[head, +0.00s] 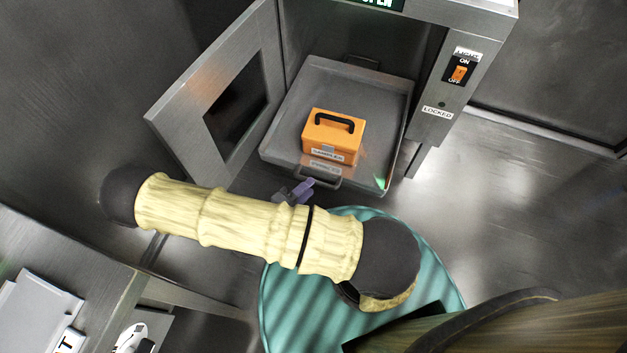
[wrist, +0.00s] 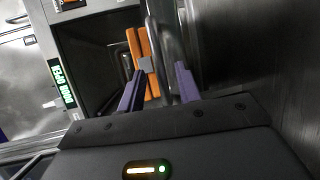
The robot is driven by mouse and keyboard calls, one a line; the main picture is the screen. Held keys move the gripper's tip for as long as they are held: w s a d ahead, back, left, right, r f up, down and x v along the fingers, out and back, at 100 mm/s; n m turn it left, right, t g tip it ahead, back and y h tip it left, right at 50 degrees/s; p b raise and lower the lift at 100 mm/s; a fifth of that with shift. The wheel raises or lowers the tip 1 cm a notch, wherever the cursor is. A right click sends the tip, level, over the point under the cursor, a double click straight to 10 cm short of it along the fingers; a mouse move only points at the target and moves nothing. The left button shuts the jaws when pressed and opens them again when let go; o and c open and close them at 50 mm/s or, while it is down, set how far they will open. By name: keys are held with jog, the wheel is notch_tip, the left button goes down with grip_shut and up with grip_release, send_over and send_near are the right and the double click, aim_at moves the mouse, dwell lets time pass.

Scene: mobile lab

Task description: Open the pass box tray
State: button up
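The pass box tray (head: 278,140) is a grey metal tray whose front part extends out past the opening of the pass box (head: 425,120). An orange case (head: 328,150) with a black handle sits on it. The tray's front handle (head: 318,180) is a grey bar. My gripper (head: 299,192) is just in front of and left of this handle, partly hidden behind my arm. In the wrist view, my gripper (wrist: 158,92) has its two purple fingers apart. A grey curved bar (wrist: 165,50) and the orange case (wrist: 142,60) show between them; contact cannot be told.
The pass box door (head: 190,110) stands open on the left, close to my arm. A switch panel (head: 459,72) and a "LOCKED" label (head: 437,113) are on the right post. A bench (head: 70,255) is at lower left. Floor (head: 500,200) on the right is clear.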

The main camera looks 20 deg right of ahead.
jog(key=p+v, duration=0.1)
jog(key=v, duration=0.7)
jog(key=shift+p, duration=0.4)
jog(key=shift+d, duration=0.1)
